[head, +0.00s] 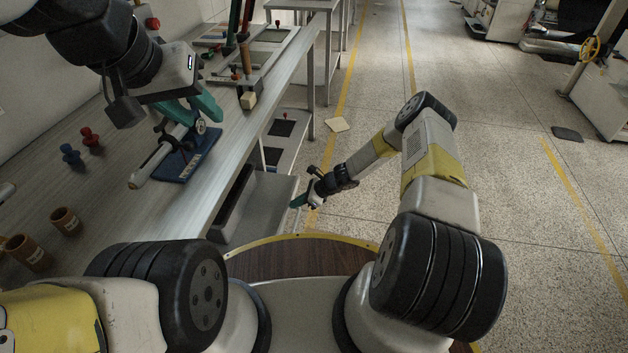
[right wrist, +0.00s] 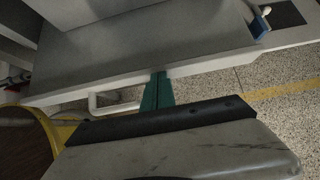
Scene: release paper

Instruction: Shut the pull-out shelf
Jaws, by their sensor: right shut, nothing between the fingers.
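The pull-out shelf (head: 262,207) is a flat grey board sticking out from under the long workbench. In the right wrist view its grey top (right wrist: 140,45) fills the upper part, with a pale front edge and a white looped handle (right wrist: 112,107) below it. My right gripper (head: 297,201) is shut and empty at the shelf's outer edge. In the right wrist view its teal fingertips (right wrist: 159,76) overlap the front edge just right of the handle; I cannot tell whether they touch. My left gripper (head: 200,108) hangs above the bench top, its teal fingers apart.
The workbench (head: 235,150) carries a blue stand (head: 186,160) with a white tool, red and blue pegs, and brown cups (head: 65,221). Another shelf with dark pads (head: 282,128) lies farther along. The speckled floor (head: 370,60) to the right is mostly clear.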

